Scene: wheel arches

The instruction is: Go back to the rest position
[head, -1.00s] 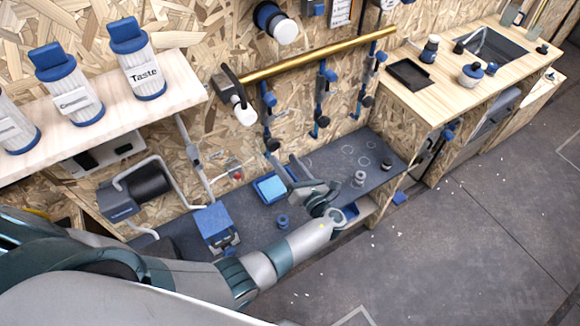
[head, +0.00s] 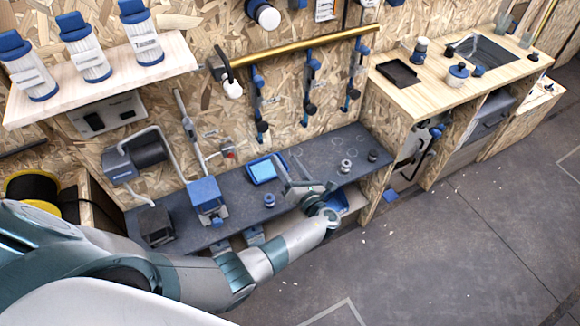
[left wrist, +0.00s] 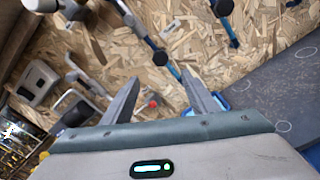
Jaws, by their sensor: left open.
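My left gripper (head: 292,176) is above the dark workbench (head: 325,155) in the head view, with its arm coming in from the lower left. Its two fingers are apart, with nothing between them. In the left wrist view the open fingers (left wrist: 160,92) point toward the chipboard wall (left wrist: 178,45). My right gripper is not in either view.
Near the gripper are a blue tray (head: 264,170), a blue-topped device (head: 206,197) and small cylinders, one blue (head: 269,200). A brass rail (head: 305,48) with hanging tools runs above. A shelf (head: 110,80) holds labelled containers.

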